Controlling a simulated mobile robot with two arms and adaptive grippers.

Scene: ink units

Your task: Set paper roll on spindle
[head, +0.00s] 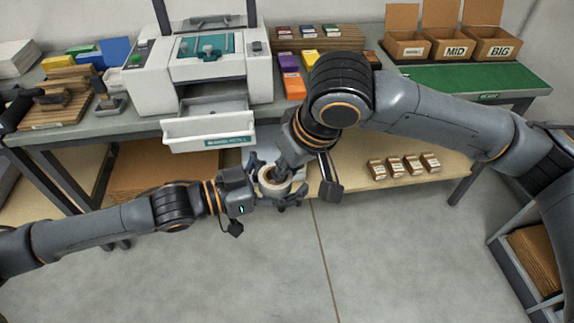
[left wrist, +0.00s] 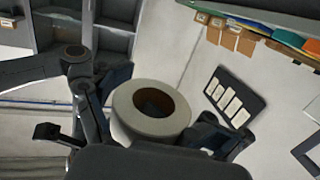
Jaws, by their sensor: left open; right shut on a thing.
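The paper roll (head: 272,191), white with a brown core, is held in the air in front of the bench. It also shows in the left wrist view (left wrist: 150,126), with its open core facing the camera. My right gripper (head: 282,173) comes down from above and is shut on the roll; its fingertips are largely hidden. My left gripper (head: 286,188) is open, with its fingers on either side of the roll; whether they touch it I cannot tell. A white printer (head: 150,80) stands on the bench with its front drawer (head: 212,130) pulled out. I cannot make out the spindle.
Colored ink boxes (head: 291,74) lie on the bench right of the printer. Open cardboard bins (head: 487,48) stand behind a green mat (head: 470,78). Several small brown boxes (head: 394,167) sit on the lower shelf. A stamp tool (head: 107,100) stands at left. The floor in front is clear.

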